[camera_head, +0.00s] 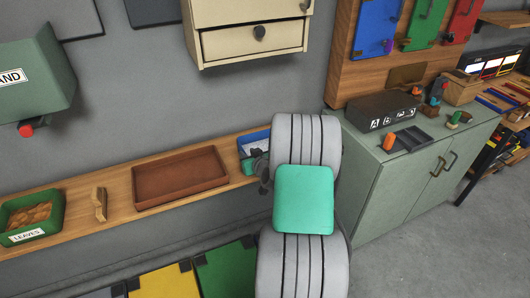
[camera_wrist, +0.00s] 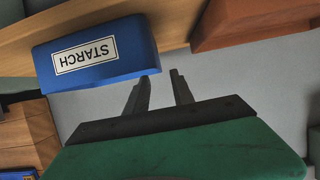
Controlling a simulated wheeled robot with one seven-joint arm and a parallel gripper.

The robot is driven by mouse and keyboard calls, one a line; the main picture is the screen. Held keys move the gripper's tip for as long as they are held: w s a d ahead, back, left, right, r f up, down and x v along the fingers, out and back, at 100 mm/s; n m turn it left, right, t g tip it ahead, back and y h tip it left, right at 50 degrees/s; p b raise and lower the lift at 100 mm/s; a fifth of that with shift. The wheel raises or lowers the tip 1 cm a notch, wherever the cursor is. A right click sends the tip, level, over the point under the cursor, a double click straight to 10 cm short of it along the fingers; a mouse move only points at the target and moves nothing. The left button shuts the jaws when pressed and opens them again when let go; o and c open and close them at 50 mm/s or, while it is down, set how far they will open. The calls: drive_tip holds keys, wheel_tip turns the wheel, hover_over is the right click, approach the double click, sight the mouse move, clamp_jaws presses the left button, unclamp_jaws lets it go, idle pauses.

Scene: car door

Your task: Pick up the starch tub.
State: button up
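The starch tub is a blue box with a white label reading STARCH, which appears upside down in the wrist view (camera_wrist: 128,38). In the head view the tub (camera_head: 247,145) sits at the right end of the wooden wall shelf, partly hidden by my arm. My gripper (camera_wrist: 161,76) is open and empty in the wrist view, with a clear gap between its two dark fingers. The tub lies left of the fingers, its right end close to the left fingertip. I cannot tell whether they touch. In the head view the gripper is mostly hidden behind my arm.
A brown tray (camera_head: 180,178) sits left of the tub on the shelf (camera_head: 120,212), with a small wooden piece (camera_head: 100,204) and a green LEAVES tub (camera_head: 33,216) further left. A cream drawer cabinet (camera_head: 252,42) hangs above. A green cabinet (camera_head: 410,190) stands right.

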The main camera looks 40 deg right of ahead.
sight(242, 148)
drive_tip(key=p+x, duration=0.1)
drive_tip(key=x, duration=0.6)
drive_tip(key=shift+w+d+f+p, duration=0.2)
drive_tip(key=shift+w+f+p, duration=0.05)
drive_tip(key=shift+f+p, duration=0.15)
drive_tip(key=shift+r, duration=0.1)
drive_tip(key=shift+c, duration=0.3)
clamp_jaws()
idle(0.4)
drive_tip(key=shift+r, duration=0.1)
